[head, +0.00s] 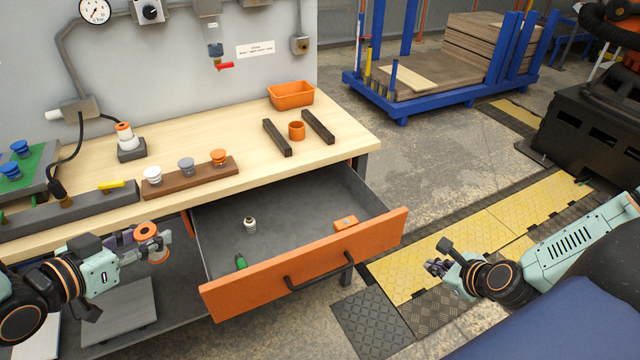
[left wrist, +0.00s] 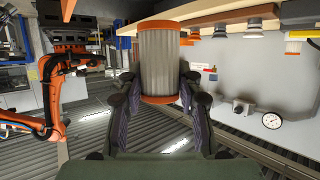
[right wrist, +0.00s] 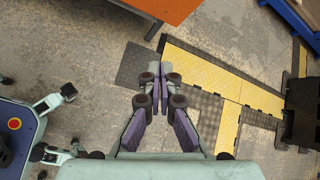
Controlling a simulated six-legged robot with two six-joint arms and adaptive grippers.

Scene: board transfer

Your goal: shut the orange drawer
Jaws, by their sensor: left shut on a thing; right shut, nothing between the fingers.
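The orange drawer (head: 305,264) under the workbench is pulled out, with its dark bar handle (head: 320,272) on the front. Inside its grey tray lie a small pale metallic part (head: 249,225), a green piece (head: 241,262) and an orange block (head: 345,223). A corner of the orange front shows at the top of the right wrist view (right wrist: 168,8). My left gripper (head: 152,244) is shut on a ribbed grey cylinder with orange ends (left wrist: 159,62), held left of the drawer. My right gripper (head: 437,267) is shut and empty, right of the drawer front and apart from it.
The wooden benchtop (head: 210,150) carries an orange bin (head: 291,94), an orange ring (head: 296,130), two dark bars and a brown rack (head: 190,178) with several knobs. A lower shelf (head: 170,290) is below the left gripper. Floor with yellow plates (head: 480,240) lies to the right.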

